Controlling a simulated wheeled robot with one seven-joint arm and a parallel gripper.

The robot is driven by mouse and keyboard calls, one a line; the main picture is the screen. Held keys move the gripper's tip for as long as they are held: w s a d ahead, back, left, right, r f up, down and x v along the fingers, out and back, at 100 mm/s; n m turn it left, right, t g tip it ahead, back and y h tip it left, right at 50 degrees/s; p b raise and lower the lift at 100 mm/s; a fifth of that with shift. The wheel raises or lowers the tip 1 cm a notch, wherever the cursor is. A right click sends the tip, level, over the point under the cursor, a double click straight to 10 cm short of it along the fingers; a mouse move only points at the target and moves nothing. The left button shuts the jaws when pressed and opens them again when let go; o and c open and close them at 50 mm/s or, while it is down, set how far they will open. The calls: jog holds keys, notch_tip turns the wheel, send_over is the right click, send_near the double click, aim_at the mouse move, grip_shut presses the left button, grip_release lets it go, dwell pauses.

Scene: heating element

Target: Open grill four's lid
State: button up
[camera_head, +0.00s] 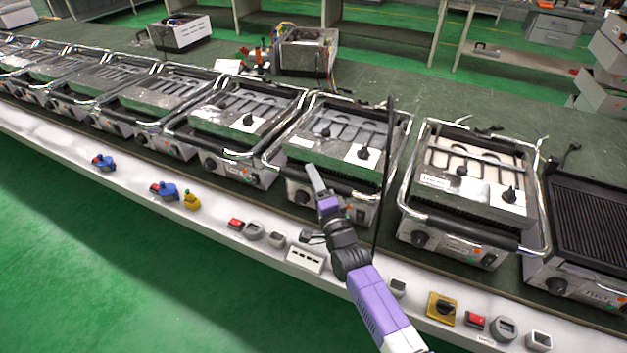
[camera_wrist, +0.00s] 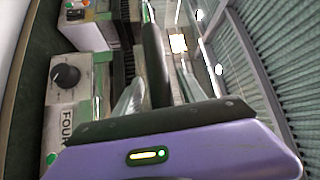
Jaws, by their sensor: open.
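Grill four (camera_head: 345,140) is the metal contact grill right of the picture's middle in the head view, with its lid down. In the wrist view its front panel (camera_wrist: 58,125) carries the label FOUR and a black knob (camera_wrist: 65,75). Its black lid handle (camera_wrist: 153,60) runs between the two grey fingers of my gripper (camera_head: 314,178). The fingers are apart, one on each side of the handle; whether either touches it I cannot tell. In the head view my gripper is at the grill's front edge and hides part of the front.
Several similar grills stand in a row to the left. Another closed grill (camera_head: 465,190) stands to the right, then an open ribbed plate (camera_head: 592,222). A white ledge with switches (camera_head: 305,258) runs in front. A dark thin vertical pole (camera_head: 384,185) crosses the head view.

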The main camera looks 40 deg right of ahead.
grip_shut()
dwell(1.3)
